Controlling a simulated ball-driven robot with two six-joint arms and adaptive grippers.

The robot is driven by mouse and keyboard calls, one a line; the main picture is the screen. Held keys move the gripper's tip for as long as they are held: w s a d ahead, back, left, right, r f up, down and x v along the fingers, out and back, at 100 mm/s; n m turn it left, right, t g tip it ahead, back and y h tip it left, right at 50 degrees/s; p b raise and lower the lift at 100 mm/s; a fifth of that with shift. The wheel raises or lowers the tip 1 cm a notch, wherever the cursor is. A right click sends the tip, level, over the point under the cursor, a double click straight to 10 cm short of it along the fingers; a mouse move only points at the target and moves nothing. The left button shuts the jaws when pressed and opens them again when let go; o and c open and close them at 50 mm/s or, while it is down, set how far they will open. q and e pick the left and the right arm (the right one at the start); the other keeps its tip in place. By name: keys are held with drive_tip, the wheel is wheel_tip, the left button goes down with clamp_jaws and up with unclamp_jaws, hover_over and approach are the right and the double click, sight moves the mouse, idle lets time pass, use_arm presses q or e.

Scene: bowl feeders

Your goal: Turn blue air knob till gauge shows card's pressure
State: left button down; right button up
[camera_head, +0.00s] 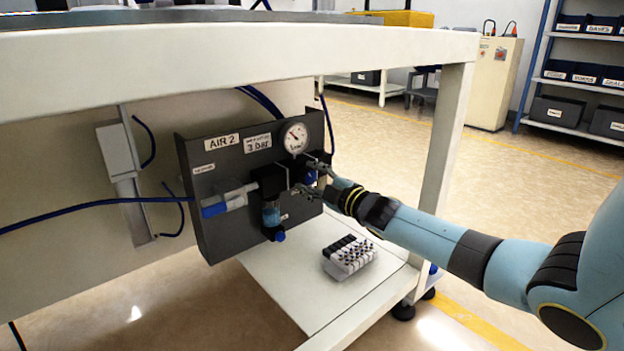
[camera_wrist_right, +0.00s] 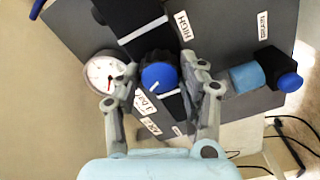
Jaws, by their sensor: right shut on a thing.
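The blue air knob (camera_wrist_right: 158,77) sits between the two fingers of my right gripper (camera_wrist_right: 163,84), which is shut on it; a white mark shows on its face. In the head view my right gripper (camera_head: 309,178) reaches the regulator from the right and partly hides the knob. The round white gauge (camera_head: 295,138) is above the knob; its dark needle points to the upper left, but its scale is too small to read. The gauge also shows in the wrist view (camera_wrist_right: 104,73). The card (camera_head: 257,143) left of the gauge reads 3 bar. My left gripper is out of view.
The dark panel (camera_head: 223,226) carries an AIR 2 label (camera_head: 223,141) and a filter bowl (camera_head: 271,215) below the regulator. A block of small fittings (camera_head: 348,258) lies on the white lower shelf (camera_head: 285,275). A table leg (camera_head: 447,150) stands right of the panel, behind my arm.

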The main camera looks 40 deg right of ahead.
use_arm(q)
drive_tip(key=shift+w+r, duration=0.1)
use_arm(e)
drive_tip(key=o, duration=0.9)
drive_tip(key=shift+c, duration=0.2)
drive_tip(key=shift+o, duration=1.5)
drive_tip(key=shift+s, duration=0.15)
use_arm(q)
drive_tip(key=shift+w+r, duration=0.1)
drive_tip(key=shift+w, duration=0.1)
use_arm(e)
drive_tip(key=s, duration=1.1)
drive_tip(key=shift+s+d, duration=0.35)
drive_tip(key=shift+d, duration=0.1)
